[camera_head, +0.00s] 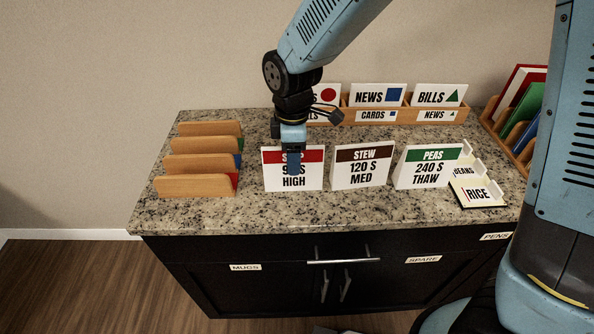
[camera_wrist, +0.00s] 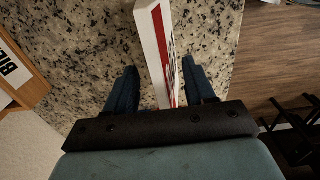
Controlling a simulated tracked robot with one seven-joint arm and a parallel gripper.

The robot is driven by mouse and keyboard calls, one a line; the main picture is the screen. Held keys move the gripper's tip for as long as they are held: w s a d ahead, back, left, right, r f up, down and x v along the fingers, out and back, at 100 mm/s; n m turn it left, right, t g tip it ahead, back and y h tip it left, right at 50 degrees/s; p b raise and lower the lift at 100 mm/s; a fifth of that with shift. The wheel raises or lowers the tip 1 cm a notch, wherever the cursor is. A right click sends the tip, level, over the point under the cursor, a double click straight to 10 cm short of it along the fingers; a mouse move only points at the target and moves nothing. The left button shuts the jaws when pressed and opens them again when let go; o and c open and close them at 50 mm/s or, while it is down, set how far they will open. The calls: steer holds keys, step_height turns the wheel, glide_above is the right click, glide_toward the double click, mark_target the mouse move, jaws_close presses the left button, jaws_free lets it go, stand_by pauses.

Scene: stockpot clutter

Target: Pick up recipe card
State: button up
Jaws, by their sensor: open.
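Three tent-like recipe cards stand in a row on the speckled counter. The left recipe card (camera_head: 280,181) has a red band and reads "HIGH", with its other text partly covered by my gripper (camera_head: 292,163). The middle one (camera_head: 362,168) has a brown band and reads "STEW 120 S MED". The right one (camera_head: 428,170) has a green band and reads "PEAS 240 S THAW". My gripper is open and points down at the red-banded card. In the wrist view, this card (camera_wrist: 160,45) stands between the two spread fingers (camera_wrist: 162,68), with gaps visible on both sides.
A wooden rack (camera_head: 197,187) with several dividers stands at left. Wooden boxes with NEWS (camera_head: 369,95) and BILLS (camera_head: 437,94) cards stand at the back. A RICE and BEANS holder (camera_head: 480,194) is close to the green-banded card. The counter's front strip (camera_head: 300,215) is clear.

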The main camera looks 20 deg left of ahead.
jaws_close()
stand_by(0.4)
